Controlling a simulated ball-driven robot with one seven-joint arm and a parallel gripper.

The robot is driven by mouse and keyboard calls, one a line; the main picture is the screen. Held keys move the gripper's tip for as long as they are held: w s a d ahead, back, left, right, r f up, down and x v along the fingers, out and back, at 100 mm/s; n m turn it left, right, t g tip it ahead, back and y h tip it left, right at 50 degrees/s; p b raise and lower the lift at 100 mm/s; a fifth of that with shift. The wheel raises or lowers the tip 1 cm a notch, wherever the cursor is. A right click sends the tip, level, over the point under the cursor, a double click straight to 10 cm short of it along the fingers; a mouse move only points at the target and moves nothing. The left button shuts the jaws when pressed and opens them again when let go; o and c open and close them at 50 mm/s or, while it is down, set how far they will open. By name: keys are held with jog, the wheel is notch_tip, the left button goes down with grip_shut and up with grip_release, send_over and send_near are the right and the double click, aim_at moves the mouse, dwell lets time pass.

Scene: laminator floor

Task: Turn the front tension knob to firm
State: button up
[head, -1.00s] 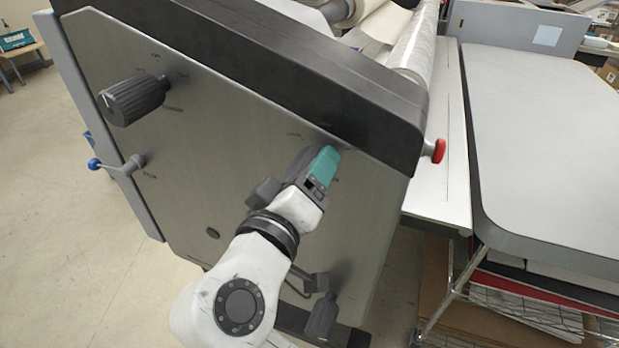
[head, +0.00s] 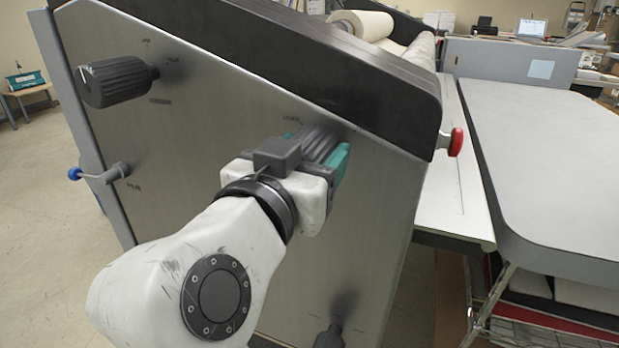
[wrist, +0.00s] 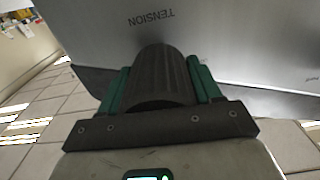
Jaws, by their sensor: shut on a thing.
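A dark ribbed knob (wrist: 160,78) stands out from the grey metal side panel (head: 250,108). In the wrist view the printed word TENSION appears upside down beside it. My gripper (wrist: 160,66) has its teal fingers on both sides of this knob and is shut on it. In the head view my gripper (head: 316,150) is at the panel's upper right, below the black sloping edge, with the ribbed knob (head: 318,142) partly visible between the fingers. The knob's pointer and its scale marks cannot be read.
Another black knob (head: 117,81) is at the panel's upper left, above a blue-tipped crank (head: 100,173). A lower knob (head: 330,335) is partly cut off.

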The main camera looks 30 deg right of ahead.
jog(key=shift+m+b, duration=1)
jog(key=shift+b, duration=0.05)
jog(key=shift+r, duration=0.1)
jog(key=o, duration=1)
jog(key=shift+o, duration=0.2)
jog(key=shift+a, duration=0.1)
jog(key=v, duration=1)
jog(key=shift+s+a, duration=0.25)
